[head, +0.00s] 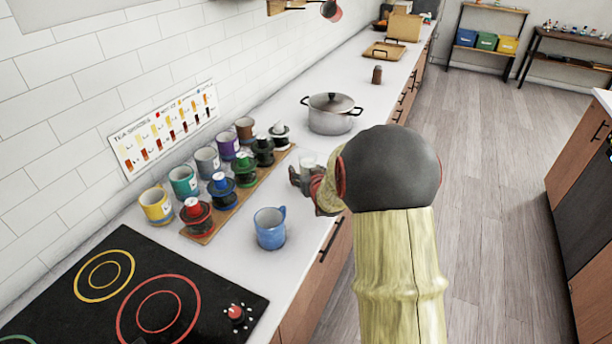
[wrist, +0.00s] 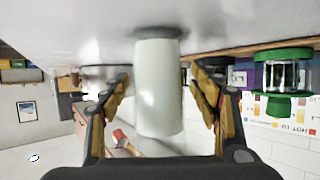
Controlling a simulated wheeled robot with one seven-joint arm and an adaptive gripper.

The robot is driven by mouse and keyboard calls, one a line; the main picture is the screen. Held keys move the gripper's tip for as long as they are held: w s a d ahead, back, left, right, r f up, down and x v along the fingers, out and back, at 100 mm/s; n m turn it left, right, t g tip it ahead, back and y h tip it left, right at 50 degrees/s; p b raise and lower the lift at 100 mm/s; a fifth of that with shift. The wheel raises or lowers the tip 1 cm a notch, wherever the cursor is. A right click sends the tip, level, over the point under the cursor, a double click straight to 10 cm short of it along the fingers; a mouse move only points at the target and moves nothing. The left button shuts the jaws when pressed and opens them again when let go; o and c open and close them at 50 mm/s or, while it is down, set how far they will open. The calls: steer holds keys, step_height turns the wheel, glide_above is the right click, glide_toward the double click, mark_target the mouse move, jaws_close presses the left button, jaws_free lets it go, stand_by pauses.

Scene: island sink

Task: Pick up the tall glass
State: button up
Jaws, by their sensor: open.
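The tall glass (wrist: 157,88) is pale and whitish. It stands on the counter, and the wrist view shows it upside down. My gripper (wrist: 160,84) is open, with one finger on each side of the glass and a visible gap at each side. In the head view the top of the glass (head: 308,159) shows beside my gripper (head: 304,178), near the counter's front edge. My gripper and arm hide part of the glass there.
A wooden board (head: 212,234) with several coloured jars lies left of the glass, with mugs behind it. A blue mug (head: 270,230) stands nearer. A lidded pot (head: 331,113) stands beyond. The stove (head: 130,295) is at the front left. Free counter lies around the glass.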

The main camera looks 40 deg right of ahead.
steer(key=x, duration=0.3)
steer(key=shift+f+b, duration=0.3)
steer(key=shift+b, duration=0.1)
steer(key=shift+s, duration=0.1)
steer(key=shift+c, duration=1.2)
steer(key=c, duration=1.3)
steer(key=shift+r, duration=0.1)
jaws_close()
